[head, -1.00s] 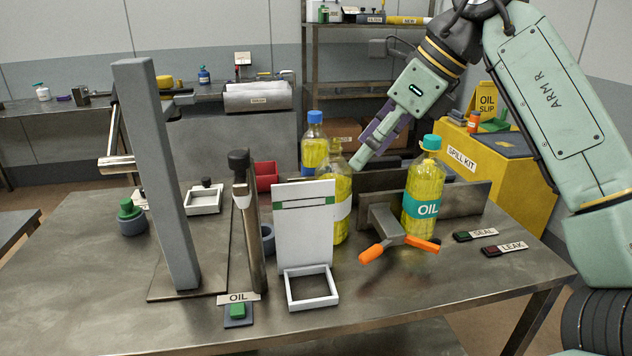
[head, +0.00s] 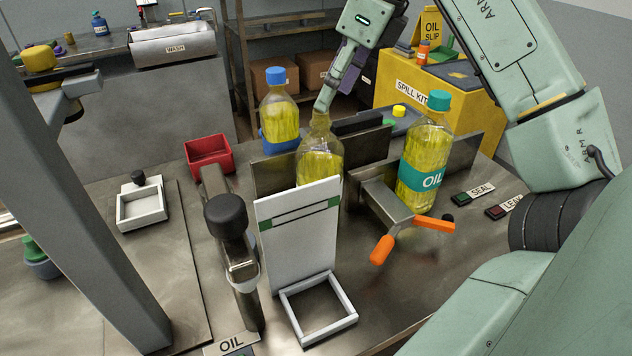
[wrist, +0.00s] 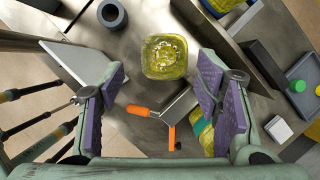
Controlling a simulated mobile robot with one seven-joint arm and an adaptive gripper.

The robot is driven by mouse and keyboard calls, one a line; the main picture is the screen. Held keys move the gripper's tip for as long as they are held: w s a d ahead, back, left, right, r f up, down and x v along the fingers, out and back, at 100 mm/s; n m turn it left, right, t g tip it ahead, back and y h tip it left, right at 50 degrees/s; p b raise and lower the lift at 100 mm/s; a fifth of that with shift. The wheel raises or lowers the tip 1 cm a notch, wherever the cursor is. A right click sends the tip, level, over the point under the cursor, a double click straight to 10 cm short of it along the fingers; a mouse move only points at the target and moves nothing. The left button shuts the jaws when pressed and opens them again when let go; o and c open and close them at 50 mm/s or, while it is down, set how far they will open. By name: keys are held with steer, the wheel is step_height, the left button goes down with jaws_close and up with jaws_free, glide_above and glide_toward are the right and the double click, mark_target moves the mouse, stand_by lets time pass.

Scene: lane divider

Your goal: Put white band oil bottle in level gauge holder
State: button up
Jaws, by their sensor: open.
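The white band oil bottle (head: 319,160) stands upright with yellow oil, behind the white level gauge board. Its band is hidden by the board in the current head view. The level gauge holder is the white board with a green stripe (head: 300,235) and a square frame (head: 340,322) at its foot; the frame is empty. My gripper (head: 325,105) is at the bottle's neck in the head view. In the wrist view my gripper (wrist: 165,90) is open, with the bottle (wrist: 165,57) seen from above, forward of the gap between the purple-padded fingers. I see no grip on it.
A teal-banded OIL bottle (head: 424,155) stands right, by an orange-handled clamp (head: 395,215). A blue-capped bottle (head: 280,115) stands behind left. A black-knobbed post (head: 235,250) is close left of the board. A grey column (head: 85,180) stands far left.

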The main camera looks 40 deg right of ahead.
mark_target(321, 119)
steer(key=shift+x, duration=1.2)
steer(key=b+x, duration=0.2)
steer(key=d+b+x, duration=0.1)
steer(key=b+x, duration=0.1)
steer(key=x, duration=0.1)
steer(key=shift+f, duration=0.1)
steer(key=shift+a, duration=0.1)
steer(key=shift+c, duration=0.2)
jaws_close()
